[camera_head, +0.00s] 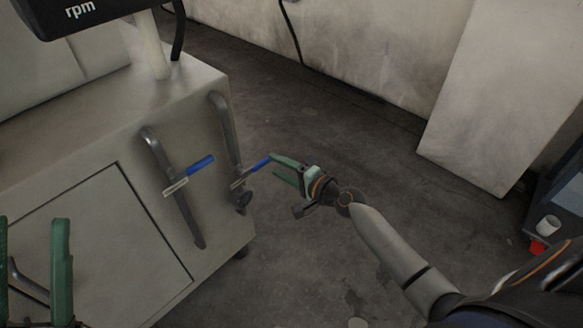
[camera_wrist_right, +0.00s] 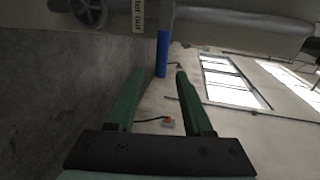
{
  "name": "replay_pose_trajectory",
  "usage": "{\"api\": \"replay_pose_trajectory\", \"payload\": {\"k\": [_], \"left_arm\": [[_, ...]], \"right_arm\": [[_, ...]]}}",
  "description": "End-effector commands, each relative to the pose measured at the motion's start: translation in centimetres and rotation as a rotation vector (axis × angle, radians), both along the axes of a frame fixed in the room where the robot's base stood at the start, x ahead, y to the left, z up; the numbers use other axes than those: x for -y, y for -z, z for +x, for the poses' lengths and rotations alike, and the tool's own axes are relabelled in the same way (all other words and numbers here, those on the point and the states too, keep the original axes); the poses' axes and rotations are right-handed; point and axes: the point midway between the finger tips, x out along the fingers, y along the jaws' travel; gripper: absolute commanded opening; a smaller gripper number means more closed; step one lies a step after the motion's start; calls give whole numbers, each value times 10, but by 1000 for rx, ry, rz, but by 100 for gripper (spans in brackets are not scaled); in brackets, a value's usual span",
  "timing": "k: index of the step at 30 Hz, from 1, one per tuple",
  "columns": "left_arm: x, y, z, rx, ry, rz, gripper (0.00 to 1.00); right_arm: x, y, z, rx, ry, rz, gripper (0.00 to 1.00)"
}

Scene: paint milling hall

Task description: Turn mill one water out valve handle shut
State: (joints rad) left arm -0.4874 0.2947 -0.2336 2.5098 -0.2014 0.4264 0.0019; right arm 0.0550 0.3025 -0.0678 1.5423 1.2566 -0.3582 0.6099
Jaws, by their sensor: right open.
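The water out valve handle (camera_head: 260,164) is a blue lever on the right-hand grey pipe (camera_head: 226,140) on the mill's side. It points out sideways from the pipe, across its line. In the right wrist view the blue handle (camera_wrist_right: 162,54) hangs below a pipe with a label (camera_wrist_right: 138,15) partly reading "ter out". My right gripper (camera_head: 275,168) is open at the handle's free end. The handle's tip appears between the green fingertips (camera_wrist_right: 158,73), without clear contact. My left gripper (camera_head: 36,225) is open and empty at the lower left.
A second pipe (camera_head: 163,165) with a blue handle (camera_head: 201,163) and a label runs left of the first. The mill cabinet (camera_head: 95,125) carries an rpm display (camera_head: 80,12). A dark handwheel (camera_wrist_right: 90,11) sits beside the labelled pipe. The floor right of the mill is clear.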

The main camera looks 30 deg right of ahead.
Motion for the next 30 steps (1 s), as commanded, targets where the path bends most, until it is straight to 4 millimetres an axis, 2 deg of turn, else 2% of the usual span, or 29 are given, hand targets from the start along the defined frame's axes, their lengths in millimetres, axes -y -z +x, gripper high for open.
{"api": "replay_pose_trajectory", "payload": {"k": [3,9,30], "left_arm": [[-1,-5,0,2,-9,7,50],[-2,-6,0,2,-15,13,50],[-1,-3,0,-9,-10,7,50]], "right_arm": [[7,-5,-20,-2,-1,0,51],[14,-8,-38,-1,0,1,51],[13,-12,-43,22,1,-39,51]]}}
